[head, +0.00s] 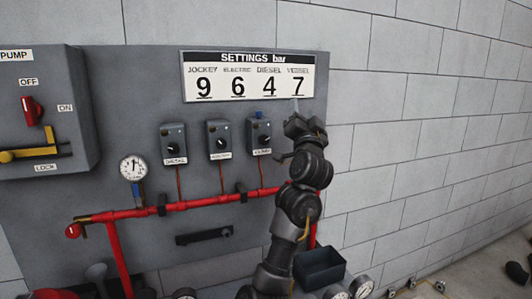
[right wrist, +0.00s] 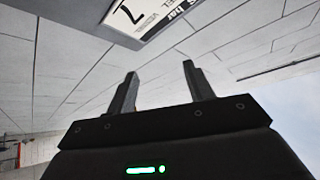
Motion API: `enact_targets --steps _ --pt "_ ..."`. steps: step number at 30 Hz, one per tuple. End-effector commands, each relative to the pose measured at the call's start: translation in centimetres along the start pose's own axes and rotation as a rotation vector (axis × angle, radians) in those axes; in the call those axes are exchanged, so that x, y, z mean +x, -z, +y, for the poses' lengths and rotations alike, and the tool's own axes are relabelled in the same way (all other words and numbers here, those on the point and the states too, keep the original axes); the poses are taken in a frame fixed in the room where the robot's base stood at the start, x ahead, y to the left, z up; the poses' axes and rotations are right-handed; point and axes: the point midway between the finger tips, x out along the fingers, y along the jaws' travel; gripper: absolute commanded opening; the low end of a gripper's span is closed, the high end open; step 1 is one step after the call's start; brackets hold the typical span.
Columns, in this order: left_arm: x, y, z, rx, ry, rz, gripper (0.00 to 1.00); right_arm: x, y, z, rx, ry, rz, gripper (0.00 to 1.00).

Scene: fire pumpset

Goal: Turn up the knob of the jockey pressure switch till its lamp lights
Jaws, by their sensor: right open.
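Three grey pressure switches hang in a row on the panel in the head view. The left one (head: 173,144) is labelled DIESEL; the middle label is too small to read surely. The right one (head: 258,135), whose small label looks like JOCKEY, has a dark round knob and a blue piece on top. I cannot make out a lit lamp on it. My right gripper (head: 296,105) is up to the right of this switch, apart from it, below the settings board. In the right wrist view its two fingers (right wrist: 160,72) are spread and empty. My left gripper is not in view.
The settings board (head: 254,77) reads jockey 9, electric 6, diesel 4, vessel 7. A red pipe (head: 190,205) runs below the switches, with a gauge (head: 132,168) at left. A dark open bin (head: 319,268) is at lower right. The wall right of the panel is bare.

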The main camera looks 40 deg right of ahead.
Motion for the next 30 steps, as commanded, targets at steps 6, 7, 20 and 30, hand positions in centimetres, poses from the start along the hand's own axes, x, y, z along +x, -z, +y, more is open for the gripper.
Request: enact_targets --steps 6,7,20,30 --pt "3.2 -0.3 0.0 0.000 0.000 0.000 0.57 -1.2 -1.4 0.3 -0.105 0.051 -0.227 0.52" --pt "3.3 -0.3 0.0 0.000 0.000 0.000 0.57 -1.7 -2.4 0.2 -0.145 0.065 -0.275 0.52" --pt "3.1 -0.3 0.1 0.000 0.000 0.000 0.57 -6.4 -10.4 0.9 -0.601 0.214 -0.671 0.52" --pt "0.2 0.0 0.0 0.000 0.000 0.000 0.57 -4.6 -11.0 0.6 -0.606 0.212 -0.670 0.52"
